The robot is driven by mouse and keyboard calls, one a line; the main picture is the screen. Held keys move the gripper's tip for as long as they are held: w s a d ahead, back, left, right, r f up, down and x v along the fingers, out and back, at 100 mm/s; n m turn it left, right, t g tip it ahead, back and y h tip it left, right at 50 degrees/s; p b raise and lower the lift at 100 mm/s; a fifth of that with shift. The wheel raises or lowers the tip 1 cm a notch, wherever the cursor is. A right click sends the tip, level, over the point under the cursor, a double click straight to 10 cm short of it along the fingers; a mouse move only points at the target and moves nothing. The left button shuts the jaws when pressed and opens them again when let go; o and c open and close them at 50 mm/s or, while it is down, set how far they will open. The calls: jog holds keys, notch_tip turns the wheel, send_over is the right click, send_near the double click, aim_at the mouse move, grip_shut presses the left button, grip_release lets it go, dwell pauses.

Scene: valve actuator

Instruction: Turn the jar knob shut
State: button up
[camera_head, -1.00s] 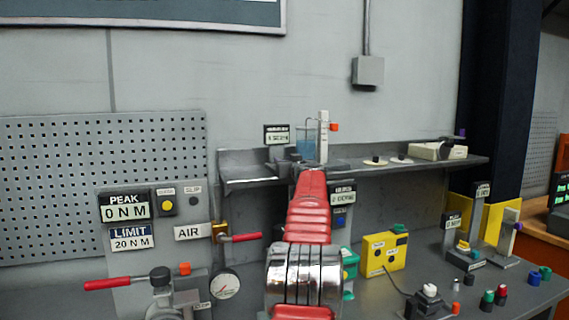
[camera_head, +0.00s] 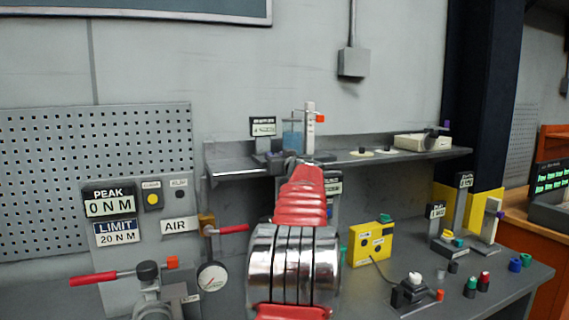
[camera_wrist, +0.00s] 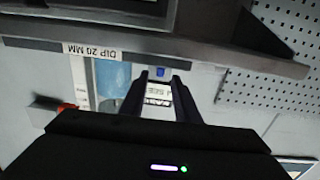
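A clear jar with blue liquid (camera_head: 292,136) stands on the grey shelf, beside a white upright post (camera_head: 309,125) with a red knob (camera_head: 320,118). The wrist view is upside down; it shows the blue jar (camera_wrist: 113,80), the white post (camera_wrist: 80,80) and a red piece (camera_wrist: 66,107) left of my fingers. My gripper (camera_wrist: 161,78) has two dark fingers apart, with a small blue piece and white labels visible between them. I cannot tell which part is the jar's knob, or how near my fingertips are to it.
The shelf (camera_head: 240,172) runs along the wall and shows as a dark edge in the wrist view. A pegboard (camera_head: 90,170), red-handled air valve (camera_head: 232,229) and gauge (camera_head: 212,277) are left. A yellow box (camera_head: 372,245) and several coloured knobs stand on the bench to the right.

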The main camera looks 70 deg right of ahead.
jog(key=v, duration=0.8)
jog(key=shift+w+a+r, duration=0.1)
jog(key=shift+a, duration=0.05)
dwell(0.5)
